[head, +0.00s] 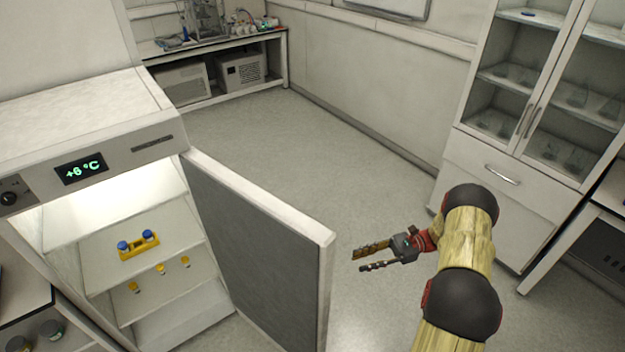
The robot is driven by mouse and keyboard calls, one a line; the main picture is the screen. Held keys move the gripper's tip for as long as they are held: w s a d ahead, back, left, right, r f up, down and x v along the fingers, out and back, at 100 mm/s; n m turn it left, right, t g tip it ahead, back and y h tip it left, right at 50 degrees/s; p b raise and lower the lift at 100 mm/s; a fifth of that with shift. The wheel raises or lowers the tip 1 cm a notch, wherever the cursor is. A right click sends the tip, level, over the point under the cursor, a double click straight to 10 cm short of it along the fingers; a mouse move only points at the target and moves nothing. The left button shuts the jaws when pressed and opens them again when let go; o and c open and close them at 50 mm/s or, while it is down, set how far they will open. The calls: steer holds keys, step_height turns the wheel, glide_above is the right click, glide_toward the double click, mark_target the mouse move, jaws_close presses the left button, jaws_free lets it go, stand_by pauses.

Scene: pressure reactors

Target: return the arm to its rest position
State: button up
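My gripper (366,258) is at the end of my arm, right of centre in the head view, in the air over the floor. Its two fingers point left and stand apart, with nothing between them. My arm comes up from the bottom right and bends to the left at the wrist. The gripper is to the right of the open fridge door (262,250), apart from its edge in the picture.
The fridge (90,120) reads +6 °C. A yellow rack (139,246) with blue-capped vials is on its shelf, and several yellow-capped vials (160,268) stand below. A glass-door cabinet (545,90) stands right. The floor (300,150) beyond is clear.

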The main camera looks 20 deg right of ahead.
steer(key=s+a+f+n+g+h, duration=0.35)
steer(key=s+h, duration=0.25)
steer(key=s, duration=0.2)
steer(key=s+a+r+n+t+h, duration=0.2)
steer(key=s+a+r+n+h, duration=0.1)
steer(key=r, duration=0.7)
steer(key=s+a+r+n+t+h+b, duration=0.1)
steer(key=s+a+r+n+t+h, duration=0.2)
steer(key=r, duration=0.8)
steer(key=s+a+r+n+t+h+b, duration=0.1)
steer(key=s+a+r+n+t+h, duration=0.1)
steer(key=a+r+n+h, duration=0.4)
steer(key=s+a+r+n, duration=0.1)
steer(key=a+r+n, duration=0.2)
steer(key=a+r, duration=0.1)
steer(key=shift+s+r, duration=0.35)
steer(key=shift+n+t, duration=0.25)
